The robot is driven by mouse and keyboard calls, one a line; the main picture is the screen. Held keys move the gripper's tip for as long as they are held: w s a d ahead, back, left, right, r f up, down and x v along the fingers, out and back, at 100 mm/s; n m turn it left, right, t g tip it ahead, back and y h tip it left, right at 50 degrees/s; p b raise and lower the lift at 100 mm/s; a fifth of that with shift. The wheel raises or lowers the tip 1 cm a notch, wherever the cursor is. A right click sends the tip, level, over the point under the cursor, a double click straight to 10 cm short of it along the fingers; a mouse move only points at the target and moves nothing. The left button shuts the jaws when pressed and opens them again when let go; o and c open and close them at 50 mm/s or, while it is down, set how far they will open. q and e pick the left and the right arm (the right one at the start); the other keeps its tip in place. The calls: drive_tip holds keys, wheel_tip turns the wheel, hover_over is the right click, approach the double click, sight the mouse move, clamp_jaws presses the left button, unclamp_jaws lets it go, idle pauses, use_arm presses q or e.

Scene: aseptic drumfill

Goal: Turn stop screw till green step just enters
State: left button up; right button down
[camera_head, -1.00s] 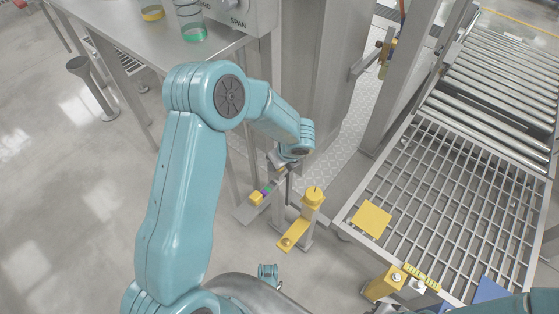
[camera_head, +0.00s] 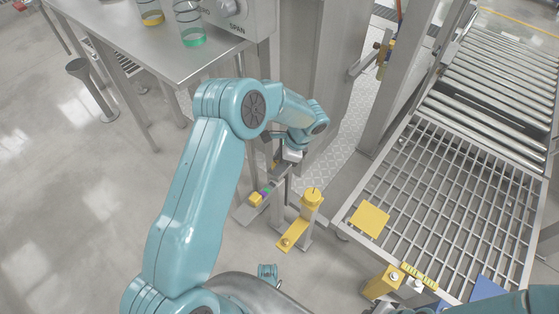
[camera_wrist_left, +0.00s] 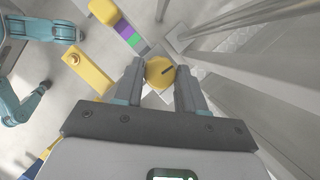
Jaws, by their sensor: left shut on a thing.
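A round yellow knob (camera_wrist_left: 160,72) with a dark line across its top, which I take for the stop screw, sits between the fingers of my left gripper (camera_wrist_left: 158,88). The fingers are shut on its sides. In the head view my left gripper (camera_head: 288,160) points down and largely hides the knob. The step gauge strip shows a yellow end (camera_wrist_left: 103,10), a purple step (camera_wrist_left: 122,28) and a green step (camera_wrist_left: 134,41). The green step lies nearest the knob, and I cannot tell whether it enters anything. My right gripper is out of view.
A grated conveyor (camera_head: 450,200) with a yellow plate (camera_head: 369,219) lies further right. A steel table (camera_head: 115,35) is at upper left.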

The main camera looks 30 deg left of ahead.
use_arm(q)
drive_tip(key=n+g+h, duration=0.1)
drive_tip(key=n, duration=0.3)
drive_tip(key=shift+w+a+n, duration=0.1)
drive_tip(key=shift+a+n, duration=0.05)
drive_tip(key=shift+n, duration=0.15)
drive_tip(key=n+h, duration=0.1)
drive_tip(key=n, duration=0.1)
drive_tip(key=n+g+h, duration=0.1)
drive_tip(key=n, duration=0.2)
drive_tip(key=shift+a+p, duration=0.15)
drive_tip(key=shift+p, duration=0.25)
drive_tip(key=n+h, duration=0.2)
drive_tip(key=n, duration=0.3)
drive_tip(key=shift+a, duration=0.1)
drive_tip(key=shift+n+t+h+p, duration=0.5)
drive_tip(key=shift+n+h, duration=0.3)
drive_tip(key=shift+n, duration=1.4)
drive_tip(key=o, duration=1)
